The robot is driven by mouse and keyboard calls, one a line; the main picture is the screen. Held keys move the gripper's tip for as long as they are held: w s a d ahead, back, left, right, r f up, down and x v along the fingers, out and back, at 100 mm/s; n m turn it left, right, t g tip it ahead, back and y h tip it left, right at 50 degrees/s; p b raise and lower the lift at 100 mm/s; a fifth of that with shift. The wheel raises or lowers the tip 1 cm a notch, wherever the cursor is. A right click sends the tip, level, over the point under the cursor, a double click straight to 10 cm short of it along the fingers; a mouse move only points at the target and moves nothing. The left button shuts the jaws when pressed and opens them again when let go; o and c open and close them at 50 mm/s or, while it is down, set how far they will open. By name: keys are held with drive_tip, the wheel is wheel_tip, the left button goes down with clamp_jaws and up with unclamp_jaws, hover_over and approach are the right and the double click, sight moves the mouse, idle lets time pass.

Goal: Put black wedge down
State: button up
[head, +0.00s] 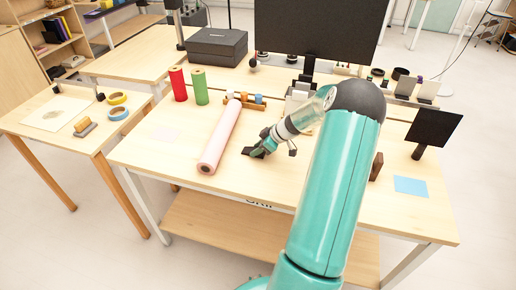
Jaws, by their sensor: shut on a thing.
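My gripper (262,147) reaches down to the wooden table (240,185), near its middle. It is shut on the black wedge (253,153), a small dark piece at the fingertips. The wedge is low, at or just above the tabletop; I cannot tell whether it touches. The fingers and my arm hide part of it.
A pink roll (220,136) lies just left of my gripper. Red (178,84) and green (200,87) cylinders stand behind it. A monitor (318,28) stands at the back. A blue sheet (411,186) lies on the right. The table's front left is mostly clear.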

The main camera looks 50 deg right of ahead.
drive_tip(key=o, duration=1)
drive_tip(key=v, duration=1.2)
drive_tip(key=w+a+r+g+h, duration=0.1)
drive_tip(key=a+r, duration=0.3)
drive_tip(key=a, duration=0.4)
drive_tip(key=w+a+r+m+g, duration=0.15)
drive_tip(key=a+r, duration=0.25)
drive_tip(key=a, duration=0.4)
drive_tip(key=a+r+g+h, duration=0.1)
drive_tip(key=a+r, duration=0.3)
drive_tip(key=a, duration=0.4)
drive_tip(key=s+a+r+m+t+h, duration=0.1)
drive_tip(key=s+a+r+m, duration=0.1)
drive_tip(key=s+a, duration=0.5)
drive_tip(key=s+a+r+m, duration=0.1)
drive_tip(key=s+a+r, duration=0.3)
drive_tip(key=a, duration=0.9)
drive_tip(key=s, duration=0.3)
drive_tip(key=shift+s+r+m+t+h, duration=0.25)
drive_tip(key=shift+s+m+t+h, duration=0.1)
drive_tip(key=shift+s+h, duration=0.05)
drive_tip(key=shift+a, duration=0.1)
